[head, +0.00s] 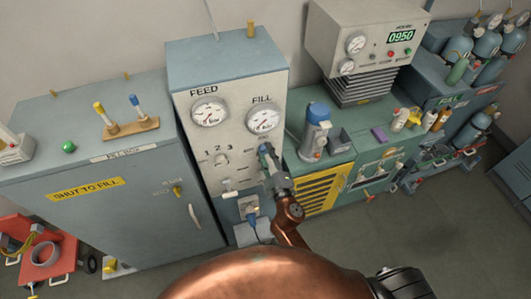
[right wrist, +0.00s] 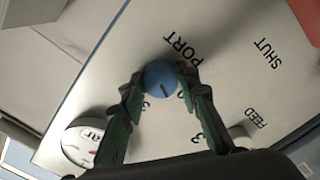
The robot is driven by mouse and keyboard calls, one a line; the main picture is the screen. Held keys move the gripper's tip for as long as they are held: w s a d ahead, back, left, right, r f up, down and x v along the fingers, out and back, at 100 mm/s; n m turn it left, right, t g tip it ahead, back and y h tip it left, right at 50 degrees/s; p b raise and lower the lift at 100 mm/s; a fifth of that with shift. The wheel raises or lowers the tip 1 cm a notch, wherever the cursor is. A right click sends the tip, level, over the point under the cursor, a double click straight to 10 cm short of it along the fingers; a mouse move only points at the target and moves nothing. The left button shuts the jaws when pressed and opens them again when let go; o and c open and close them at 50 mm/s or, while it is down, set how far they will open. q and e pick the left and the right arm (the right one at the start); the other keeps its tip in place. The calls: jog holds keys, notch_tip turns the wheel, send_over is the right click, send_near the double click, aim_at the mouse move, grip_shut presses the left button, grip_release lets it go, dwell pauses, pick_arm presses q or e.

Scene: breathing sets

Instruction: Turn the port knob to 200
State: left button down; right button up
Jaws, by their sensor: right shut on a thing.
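The port knob (right wrist: 160,79) is a round blue knob with a short dark line on its face, set on the pale panel beside the word PORT. My right gripper (right wrist: 158,84) is shut on it, one dark green finger on each side. In the head view, my right gripper (head: 266,152) reaches the right edge of the panel (head: 228,150), just below the FILL gauge (head: 264,119). The arm and fingers hide most of the knob there. Scale figures near the knob are partly hidden, so I cannot read its setting. My left gripper is not in view.
The FEED gauge (head: 210,113) and the 1-2-3 selector (head: 221,159) are left of my gripper. A blue-topped grey canister (head: 315,132) stands on the green bench close to its right. A large grey cabinet (head: 100,190) fills the left side.

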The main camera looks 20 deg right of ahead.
jog(key=shift+n+p, duration=0.35)
jog(key=shift+n, duration=1.95)
jog(key=o, duration=1.2)
jog(key=shift+c, duration=0.2)
jog(key=s, duration=1.2)
jog(key=shift+d, duration=0.2)
